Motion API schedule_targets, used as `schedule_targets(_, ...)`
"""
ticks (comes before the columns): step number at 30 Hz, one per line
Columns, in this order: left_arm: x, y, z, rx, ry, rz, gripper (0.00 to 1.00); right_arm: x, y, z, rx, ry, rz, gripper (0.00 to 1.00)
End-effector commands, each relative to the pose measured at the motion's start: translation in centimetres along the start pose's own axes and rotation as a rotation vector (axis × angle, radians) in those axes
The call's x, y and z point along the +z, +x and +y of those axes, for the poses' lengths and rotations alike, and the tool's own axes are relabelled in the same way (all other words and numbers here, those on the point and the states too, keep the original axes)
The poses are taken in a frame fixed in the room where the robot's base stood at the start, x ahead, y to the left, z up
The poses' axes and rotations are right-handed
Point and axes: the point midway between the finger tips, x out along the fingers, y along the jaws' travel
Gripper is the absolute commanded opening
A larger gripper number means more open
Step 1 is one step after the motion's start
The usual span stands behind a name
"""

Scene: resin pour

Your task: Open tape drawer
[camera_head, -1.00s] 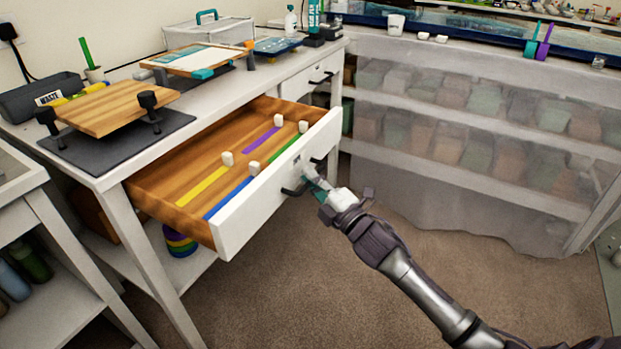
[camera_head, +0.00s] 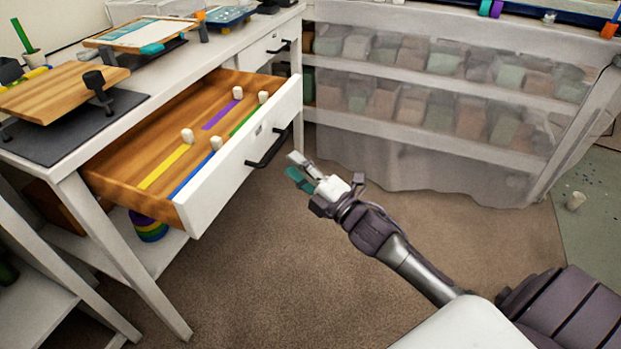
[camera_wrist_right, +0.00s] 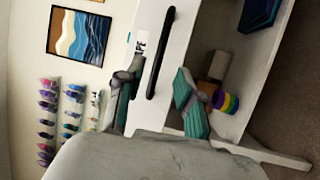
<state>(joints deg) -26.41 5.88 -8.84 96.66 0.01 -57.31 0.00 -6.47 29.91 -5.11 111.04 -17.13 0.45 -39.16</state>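The tape drawer (camera_head: 232,160) is pulled out from the white workbench. Its wooden floor (camera_head: 160,150) holds coloured strips, yellow, blue, purple and green, with small white blocks at their ends. Its black bar handle (camera_head: 268,148) is on the front panel and also shows in the right wrist view (camera_wrist_right: 160,55). My right gripper (camera_head: 301,172) is just right of the handle, apart from it in the head view. My left gripper is not in view.
A second drawer (camera_head: 268,52), shut, is farther back on the bench. A wooden board (camera_head: 62,90) stands on a dark mat on the benchtop. Shelves behind a translucent sheet (camera_head: 430,100) stand at the back. Carpet (camera_head: 270,280) is clear below my right arm.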

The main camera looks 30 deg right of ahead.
Motion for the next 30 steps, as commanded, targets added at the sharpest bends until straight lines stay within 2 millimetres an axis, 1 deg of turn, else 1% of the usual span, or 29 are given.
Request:
schedule_targets(1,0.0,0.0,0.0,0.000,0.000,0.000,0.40,0.0,-1.2,-0.2,-0.004,0.001,0.000,0.37)
schedule_targets(3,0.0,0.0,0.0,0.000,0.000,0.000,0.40,0.0,-2.3,-0.1,-0.003,0.000,-0.001,0.37)
schedule_targets(6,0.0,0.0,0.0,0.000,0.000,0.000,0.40,0.0,-3.6,-0.1,-0.002,0.000,0.000,0.37)
schedule_targets(9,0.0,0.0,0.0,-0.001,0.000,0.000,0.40,0.0,-4.5,-0.1,-0.001,-0.001,-0.001,0.37)
schedule_targets(14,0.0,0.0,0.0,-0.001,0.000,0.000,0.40,0.0,-4.9,0.0,0.001,-0.002,0.001,0.37)
schedule_targets(27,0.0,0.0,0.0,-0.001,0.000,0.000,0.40,0.0,-4.9,0.0,0.000,0.000,-0.001,0.37)
schedule_targets(29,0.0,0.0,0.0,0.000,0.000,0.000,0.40,0.2,-4.9,-0.5,-0.011,0.013,-0.011,0.37)
schedule_targets(30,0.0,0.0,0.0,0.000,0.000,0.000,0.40,0.4,-5.1,-1.2,-0.029,0.036,-0.029,0.37)
